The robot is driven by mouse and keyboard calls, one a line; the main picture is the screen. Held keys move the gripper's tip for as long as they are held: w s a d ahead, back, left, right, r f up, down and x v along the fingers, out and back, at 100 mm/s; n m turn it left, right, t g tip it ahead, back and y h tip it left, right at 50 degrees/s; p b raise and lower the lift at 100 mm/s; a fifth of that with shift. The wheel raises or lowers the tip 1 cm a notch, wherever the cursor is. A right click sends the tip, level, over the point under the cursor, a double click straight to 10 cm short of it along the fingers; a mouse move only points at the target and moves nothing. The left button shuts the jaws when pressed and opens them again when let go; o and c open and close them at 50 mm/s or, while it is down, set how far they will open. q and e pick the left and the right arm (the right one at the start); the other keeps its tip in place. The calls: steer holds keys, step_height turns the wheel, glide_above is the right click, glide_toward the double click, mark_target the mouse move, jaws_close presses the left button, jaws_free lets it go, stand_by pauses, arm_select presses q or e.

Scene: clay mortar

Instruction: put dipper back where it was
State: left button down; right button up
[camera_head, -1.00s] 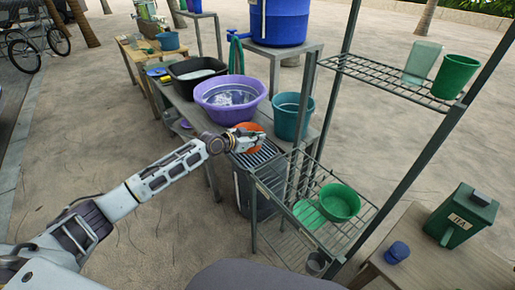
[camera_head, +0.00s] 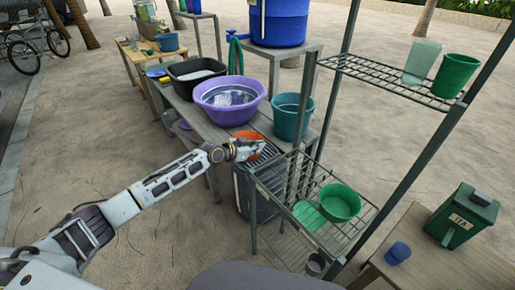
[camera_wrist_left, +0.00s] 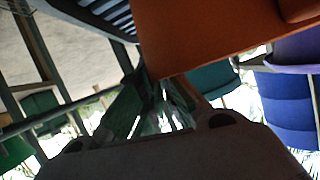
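The orange dipper (camera_head: 246,134) is at the front end of the long grey table, just in front of the purple basin (camera_head: 207,96). My left gripper (camera_head: 250,150) overlaps it and hides part of it. In the left wrist view the dipper (camera_wrist_left: 220,40) is a large orange surface close above the fingers (camera_wrist_left: 152,85), which come together at its edge. The left gripper looks shut on the dipper, though the contact itself is hard to see. Dark slats (camera_head: 266,152) lie directly beneath. My right gripper is not in view.
A teal bucket (camera_head: 287,125) stands right of the purple basin, and a black tub (camera_head: 196,70) behind it. A metal rack (camera_head: 372,190) with green containers rises close on the right. A blue barrel (camera_head: 278,22) stands behind. Open sand lies left of the table.

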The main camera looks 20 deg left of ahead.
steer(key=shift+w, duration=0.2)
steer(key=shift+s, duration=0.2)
arm_select(q)
steer(key=c, duration=1.9)
jaws_free()
steer(key=shift+o, duration=1.3)
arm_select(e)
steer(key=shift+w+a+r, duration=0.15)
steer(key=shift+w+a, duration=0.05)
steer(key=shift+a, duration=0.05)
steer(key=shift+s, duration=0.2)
